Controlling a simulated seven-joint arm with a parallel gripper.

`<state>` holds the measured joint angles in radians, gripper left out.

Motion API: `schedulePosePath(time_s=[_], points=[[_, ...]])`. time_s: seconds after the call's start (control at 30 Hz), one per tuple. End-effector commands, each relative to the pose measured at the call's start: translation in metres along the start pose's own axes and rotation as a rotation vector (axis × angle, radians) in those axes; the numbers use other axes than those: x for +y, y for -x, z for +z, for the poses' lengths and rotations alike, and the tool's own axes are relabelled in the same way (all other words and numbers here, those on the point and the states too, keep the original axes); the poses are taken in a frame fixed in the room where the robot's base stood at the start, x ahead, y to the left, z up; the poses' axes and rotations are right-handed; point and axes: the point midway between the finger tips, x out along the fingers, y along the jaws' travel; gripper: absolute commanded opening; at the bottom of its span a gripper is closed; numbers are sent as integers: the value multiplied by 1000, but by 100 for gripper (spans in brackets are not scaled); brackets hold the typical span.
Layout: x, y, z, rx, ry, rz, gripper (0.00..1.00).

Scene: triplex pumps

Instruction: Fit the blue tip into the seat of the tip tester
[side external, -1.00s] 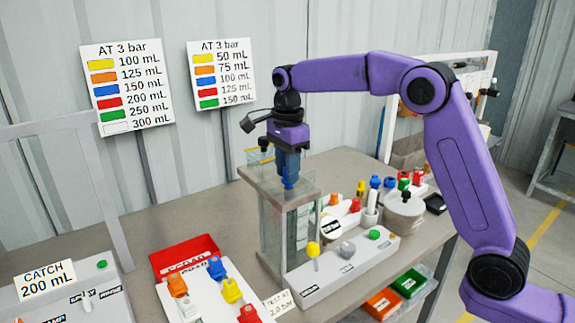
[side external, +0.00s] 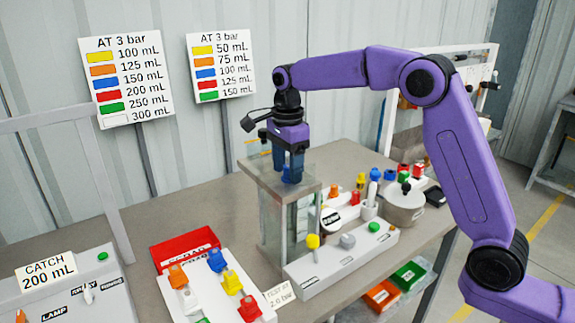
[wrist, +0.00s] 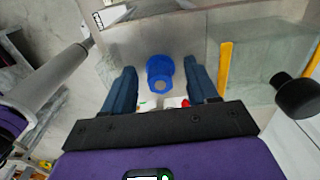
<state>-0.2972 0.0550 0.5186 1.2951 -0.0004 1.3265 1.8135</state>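The blue tip (wrist: 160,73) shows between my fingers in the wrist view, with a gap on each side. In the side view the blue tip (side external: 289,176) is at the top plate of the tip tester (side external: 258,178), low between the fingers. The seat is hidden under it, and I cannot tell how deep it sits. My gripper (side external: 288,172) is open and points down over the tester's top. It shows in the wrist view (wrist: 163,80) with its two dark blue fingers apart.
The tester's control panel (side external: 340,258) has yellow, grey and green knobs. A white tray (side external: 205,290) with coloured tips and a red scrap bin (side external: 185,248) stand left of it. Several coloured tips and a round grey pot (side external: 403,205) stand at the right.

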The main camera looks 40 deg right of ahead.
Motion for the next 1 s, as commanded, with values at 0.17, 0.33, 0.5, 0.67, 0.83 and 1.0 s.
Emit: schedulePosePath(time_s=[0.17, 0.33, 0.5, 0.67, 0.83, 1.0], points=[[0, 2, 0, 0, 0, 1, 60], [0, 20, 0, -1, 0, -2, 60], [-1, 50, 0, -1, 0, -3, 60], [-1, 74, 0, -1, 0, -3, 60], [-1, 96, 0, 0, 0, -2, 60], [-1, 110, 0, 0, 0, -1, 60]])
